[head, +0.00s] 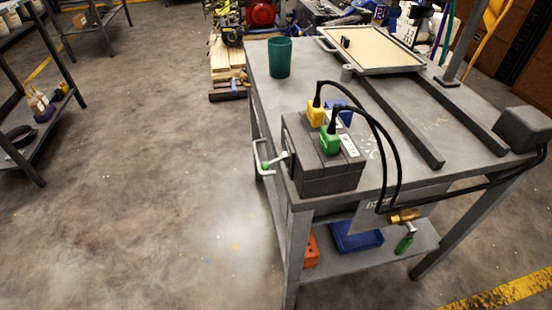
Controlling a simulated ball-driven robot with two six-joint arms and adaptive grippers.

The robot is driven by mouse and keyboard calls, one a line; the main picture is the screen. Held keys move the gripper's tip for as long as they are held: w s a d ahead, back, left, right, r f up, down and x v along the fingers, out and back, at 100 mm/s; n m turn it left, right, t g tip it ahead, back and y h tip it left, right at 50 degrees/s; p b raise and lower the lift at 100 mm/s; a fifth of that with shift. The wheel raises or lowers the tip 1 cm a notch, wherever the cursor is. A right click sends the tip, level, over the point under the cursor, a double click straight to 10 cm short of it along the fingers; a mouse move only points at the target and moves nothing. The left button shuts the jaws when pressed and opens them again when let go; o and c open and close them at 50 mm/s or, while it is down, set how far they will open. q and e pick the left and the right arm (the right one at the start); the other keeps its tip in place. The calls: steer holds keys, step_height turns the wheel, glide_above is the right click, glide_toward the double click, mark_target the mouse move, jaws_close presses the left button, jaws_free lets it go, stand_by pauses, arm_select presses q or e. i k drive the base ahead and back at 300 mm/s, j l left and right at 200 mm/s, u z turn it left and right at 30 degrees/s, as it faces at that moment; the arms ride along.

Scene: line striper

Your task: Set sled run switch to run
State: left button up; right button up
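A dark grey box (322,165) stands on the near left corner of a grey metal bench (405,120). Yellow (316,113), green (330,141) and blue (340,113) plugs sit on top of the box, with white tags. Neither of my grippers is in view.
A brass valve (404,216) with a green-ended handle hangs at the bench front, beside black cables. A green cup (279,58) and a framed tan tray (372,50) are on the bench. The floor (150,190) left of it is clear up to a shelf rack (62,85).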

mark_target(266, 166)
steer(key=j, duration=0.5)
steer(key=k+j+z, duration=0.1)
steer(key=j, duration=0.35)
steer(key=k+j, duration=0.15)
steer(key=j, duration=0.35)
steer(key=j+z, duration=0.1)
steer(key=j, duration=0.35)
steer(key=k+j+z, duration=0.1)
steer(key=j, duration=0.4)
steer(key=k+j, duration=0.2)
steer(key=j, duration=0.25)
